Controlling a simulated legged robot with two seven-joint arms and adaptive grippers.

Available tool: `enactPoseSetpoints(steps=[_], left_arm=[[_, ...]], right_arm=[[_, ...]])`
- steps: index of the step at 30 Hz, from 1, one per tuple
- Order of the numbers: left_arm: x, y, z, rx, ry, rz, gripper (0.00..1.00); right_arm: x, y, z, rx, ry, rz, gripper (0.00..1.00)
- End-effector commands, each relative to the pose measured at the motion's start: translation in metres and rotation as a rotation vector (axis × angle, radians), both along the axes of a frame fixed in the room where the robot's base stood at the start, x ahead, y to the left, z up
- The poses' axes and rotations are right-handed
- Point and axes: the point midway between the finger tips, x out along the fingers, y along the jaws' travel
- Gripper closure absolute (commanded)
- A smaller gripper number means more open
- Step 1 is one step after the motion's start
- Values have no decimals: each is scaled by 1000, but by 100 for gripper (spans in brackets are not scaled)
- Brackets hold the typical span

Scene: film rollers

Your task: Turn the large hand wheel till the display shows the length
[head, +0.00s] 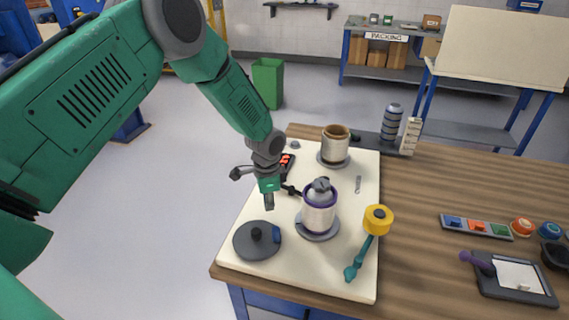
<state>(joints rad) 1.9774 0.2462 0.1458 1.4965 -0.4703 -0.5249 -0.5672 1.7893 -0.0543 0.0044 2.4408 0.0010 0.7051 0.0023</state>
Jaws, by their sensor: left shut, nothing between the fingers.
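The large hand wheel (247,245) is a dark grey disc with a black hub and a blue part at its right edge. It lies at the front left of a cream board (312,268). My left gripper (269,203) is shut and empty, pointing down above the wheel's far side, apparently apart from it. The display (287,160) is a small dark box with red digits behind my gripper. It is partly hidden, and the digits are too small to read. My right gripper is out of view.
A white and purple roll (319,213) and a brown roll (335,147) stand on grey discs on the board. A teal tool with a yellow head (378,219) lies at its right. A colored tray (476,227) and a dark clipboard (515,283) lie farther right on the wooden table (425,190).

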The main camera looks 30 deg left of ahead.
Motion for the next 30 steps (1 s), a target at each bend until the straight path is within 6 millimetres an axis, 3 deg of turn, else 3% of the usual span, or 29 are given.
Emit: enactPoseSetpoints(steps=[22, 23, 27, 30], left_arm=[[18, 10, 0, 1, -1, 0, 100], [18, 10, 0, 1, -1, 0, 96], [18, 10, 0, 1, 0, 1, 49], [18, 10, 0, 1, 0, 1, 22]], right_arm=[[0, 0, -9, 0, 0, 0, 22], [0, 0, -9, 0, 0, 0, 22], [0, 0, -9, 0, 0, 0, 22], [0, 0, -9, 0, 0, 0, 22]])
